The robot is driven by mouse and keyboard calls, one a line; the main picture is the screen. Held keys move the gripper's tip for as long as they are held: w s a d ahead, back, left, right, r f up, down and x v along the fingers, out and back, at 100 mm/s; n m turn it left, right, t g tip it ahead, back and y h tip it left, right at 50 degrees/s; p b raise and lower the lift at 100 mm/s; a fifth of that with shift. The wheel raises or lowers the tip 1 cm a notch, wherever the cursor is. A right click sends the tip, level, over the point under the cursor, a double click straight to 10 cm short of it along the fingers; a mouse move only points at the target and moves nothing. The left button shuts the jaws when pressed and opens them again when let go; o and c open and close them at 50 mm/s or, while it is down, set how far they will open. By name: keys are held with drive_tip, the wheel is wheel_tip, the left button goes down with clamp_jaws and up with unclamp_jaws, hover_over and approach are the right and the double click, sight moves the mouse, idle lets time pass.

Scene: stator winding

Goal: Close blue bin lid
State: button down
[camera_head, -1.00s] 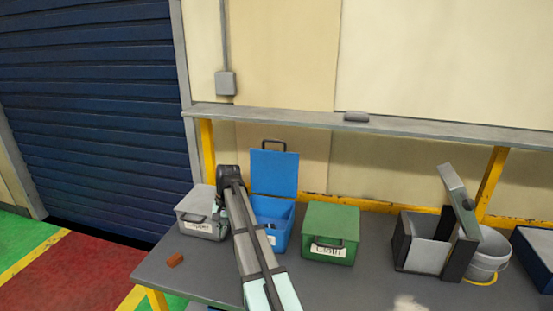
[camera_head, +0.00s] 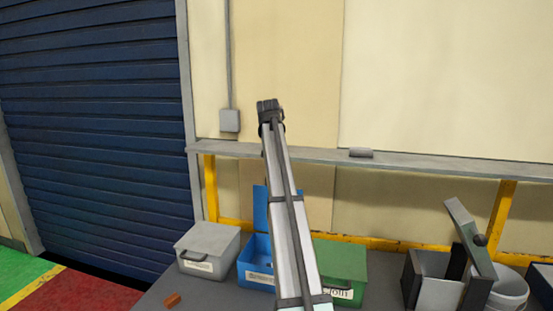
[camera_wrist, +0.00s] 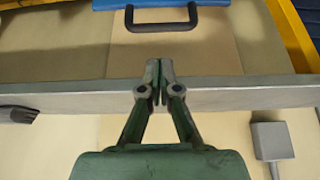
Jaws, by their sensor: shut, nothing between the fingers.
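The blue bin (camera_head: 256,262) stands on the table between a grey bin and a green bin. Its blue lid (camera_head: 261,208) is open and stands upright at the back, partly hidden behind my arm. In the wrist view the lid's edge (camera_wrist: 112,5) and its dark handle (camera_wrist: 160,27) show at the top. My gripper (camera_wrist: 159,68) is shut and empty, with its tips pointing toward the handle and apart from it in the picture. In the head view my arm reaches up past the lid, and the fingers cannot be made out.
A closed grey bin (camera_head: 208,247) is left of the blue bin, and a closed green bin (camera_head: 343,262) is right. A grey shelf (camera_head: 430,168) on yellow posts runs behind them. A small brown block (camera_head: 172,300) lies at the table's front left.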

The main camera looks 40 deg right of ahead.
drive_tip(key=p+x, duration=0.2)
drive_tip(key=x, duration=0.5)
drive_tip(key=shift+f, duration=0.2)
